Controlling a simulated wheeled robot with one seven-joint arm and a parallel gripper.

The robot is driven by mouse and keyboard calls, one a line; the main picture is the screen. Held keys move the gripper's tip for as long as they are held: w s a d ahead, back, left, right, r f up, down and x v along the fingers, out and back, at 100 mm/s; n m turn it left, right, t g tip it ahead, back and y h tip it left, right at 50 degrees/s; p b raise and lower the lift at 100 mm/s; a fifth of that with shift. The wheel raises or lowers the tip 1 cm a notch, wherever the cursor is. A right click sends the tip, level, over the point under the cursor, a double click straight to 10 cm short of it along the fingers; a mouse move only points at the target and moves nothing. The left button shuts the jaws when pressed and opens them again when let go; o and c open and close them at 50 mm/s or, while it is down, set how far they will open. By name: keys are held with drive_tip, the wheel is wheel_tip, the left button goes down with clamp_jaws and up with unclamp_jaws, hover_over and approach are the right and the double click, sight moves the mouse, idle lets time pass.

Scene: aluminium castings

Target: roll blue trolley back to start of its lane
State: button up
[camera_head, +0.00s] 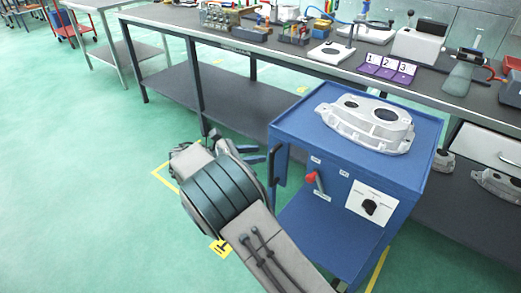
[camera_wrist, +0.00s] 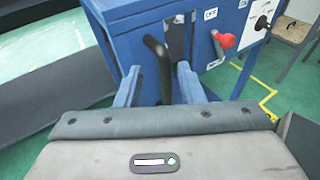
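The blue trolley (camera_head: 398,168) stands in front of the long workbench, with a grey aluminium casting (camera_head: 368,122) on its top. In the wrist view its blue side (camera_wrist: 130,30) fills the upper middle. A black upright handle (camera_wrist: 157,55) is on that side, and a red lever knob (camera_wrist: 224,40) is to its right. My gripper (camera_head: 251,154) is at the trolley's left side. In the wrist view, my gripper (camera_wrist: 158,84) has its two fingers apart, one on each side of the black handle. A clear gap shows on both sides, so it is not closed on it.
The long workbench (camera_head: 190,22) runs behind the trolley, carrying tools and purple numbered plates (camera_head: 388,68). Yellow floor lines (camera_head: 378,270) and a yellow floor marker (camera_head: 221,248) lie near the trolley. Green floor (camera_head: 70,170) to the left is clear.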

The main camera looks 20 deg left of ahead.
drive_tip(key=f+p+v, duration=0.1)
drive_tip(key=p+v, duration=0.1)
drive_tip(key=v, duration=0.5)
drive_tip(key=shift+a+f, duration=0.3)
drive_tip(key=shift+a, duration=0.15)
drive_tip(key=shift+r+p, duration=0.1)
drive_tip(key=shift+p, duration=0.3)
drive_tip(key=shift+d, duration=0.1)
